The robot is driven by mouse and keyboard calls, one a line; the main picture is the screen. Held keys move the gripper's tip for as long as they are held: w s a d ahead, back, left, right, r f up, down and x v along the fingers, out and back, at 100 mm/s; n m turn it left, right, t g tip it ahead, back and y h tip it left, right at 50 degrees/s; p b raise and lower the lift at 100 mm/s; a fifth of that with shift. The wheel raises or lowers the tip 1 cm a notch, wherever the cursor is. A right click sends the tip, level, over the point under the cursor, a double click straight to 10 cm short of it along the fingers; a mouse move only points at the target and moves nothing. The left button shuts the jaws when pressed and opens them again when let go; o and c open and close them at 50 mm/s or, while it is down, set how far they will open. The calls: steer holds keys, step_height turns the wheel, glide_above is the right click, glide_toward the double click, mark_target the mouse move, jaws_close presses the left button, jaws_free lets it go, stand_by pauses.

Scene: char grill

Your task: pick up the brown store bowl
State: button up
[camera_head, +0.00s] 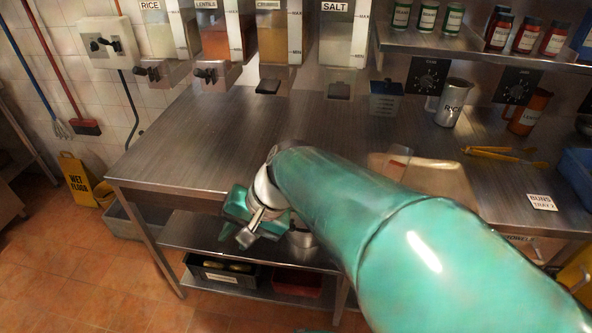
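I cannot make out a brown store bowl in this view. My gripper (248,230) hangs at the front edge of the steel counter (215,150), above the lower shelf (205,233). It is seen partly from behind, and I cannot tell whether its fingers are open or shut. My green arm crosses the right half of the view and hides part of the counter and shelf. A tan, box-like thing (438,178) shows partly behind the arm; I cannot tell what it is.
The lower shelf level holds a black bin (222,283) and a red tray (297,283). Dispensers (218,35) hang behind. The counter's left half is clear. A wet-floor sign (80,182) stands left.

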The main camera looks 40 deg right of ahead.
steer(key=d+f+m+t+h, duration=0.2)
steer(key=d+m+t, duration=0.3)
steer(key=d+m, duration=0.65)
steer(key=d+f+m+t+h, duration=0.2)
steer(key=d+f+m+t, duration=0.15)
steer(key=d+m, duration=0.85)
steer(key=w+n, duration=0.1)
steer(key=w, duration=0.1)
steer(key=w+d+f, duration=0.1)
steer(key=w, duration=0.2)
steer(key=w+d+f+n, duration=0.1)
steer(key=w, duration=0.2)
steer(key=shift+d+n+t, duration=0.2)
steer(key=shift+n+t, duration=0.15)
steer(key=shift+x, duration=2.9)
steer(key=shift+a, duration=0.1)
jaws_close()
